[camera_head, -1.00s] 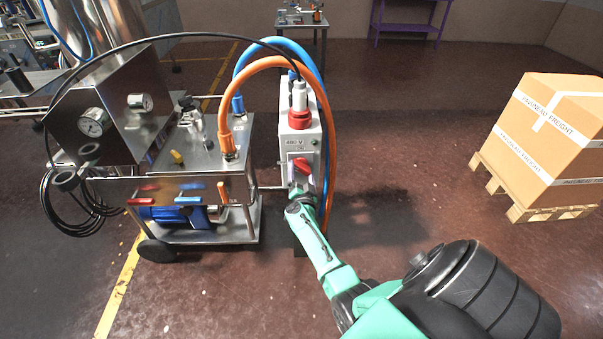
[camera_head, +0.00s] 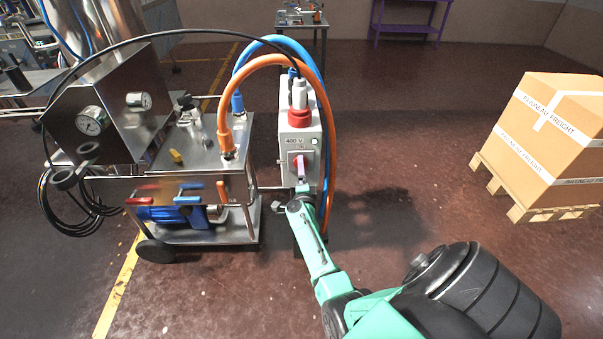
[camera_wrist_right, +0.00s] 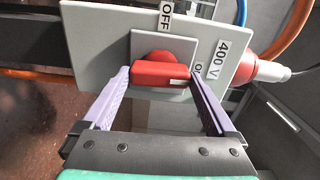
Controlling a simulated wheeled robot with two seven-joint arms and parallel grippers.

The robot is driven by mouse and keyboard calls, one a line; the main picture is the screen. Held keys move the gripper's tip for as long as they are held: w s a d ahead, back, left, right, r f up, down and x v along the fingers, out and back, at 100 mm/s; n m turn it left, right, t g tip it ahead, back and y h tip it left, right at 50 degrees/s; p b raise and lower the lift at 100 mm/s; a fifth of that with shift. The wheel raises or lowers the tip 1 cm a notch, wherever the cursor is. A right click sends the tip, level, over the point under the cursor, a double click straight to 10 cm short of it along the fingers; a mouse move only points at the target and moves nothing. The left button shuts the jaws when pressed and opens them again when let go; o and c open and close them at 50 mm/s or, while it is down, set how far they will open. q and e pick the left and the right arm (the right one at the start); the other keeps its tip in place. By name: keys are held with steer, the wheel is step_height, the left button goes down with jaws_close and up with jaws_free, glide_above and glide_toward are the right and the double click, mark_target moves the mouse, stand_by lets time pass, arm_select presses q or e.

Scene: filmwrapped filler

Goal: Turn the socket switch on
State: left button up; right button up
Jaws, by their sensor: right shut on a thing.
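The red switch knob (camera_wrist_right: 160,73) sits on the pale front plate (camera_wrist_right: 100,35) of the grey socket box (camera_head: 300,118). In the wrist view it lies crosswise, its white-marked end toward the ON label (camera_wrist_right: 199,70); the OFF label (camera_wrist_right: 165,15) is at the top. My right gripper (camera_wrist_right: 160,72) is shut on the knob, one lilac finger at each end. In the head view the gripper (camera_head: 301,172) covers much of the knob. My left gripper is not in view.
A red-collared plug (camera_head: 300,100) with a black cable is at the box top. Orange (camera_head: 333,110) and blue hoses arch close around the box. A steel machine cart (camera_head: 190,180) stands to the left. A carton (camera_head: 550,135) on a pallet is at right; floor between is clear.

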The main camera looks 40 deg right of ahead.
steer(key=shift+a+f+m, duration=0.1)
steer(key=shift+m, duration=0.3)
steer(key=o, duration=1)
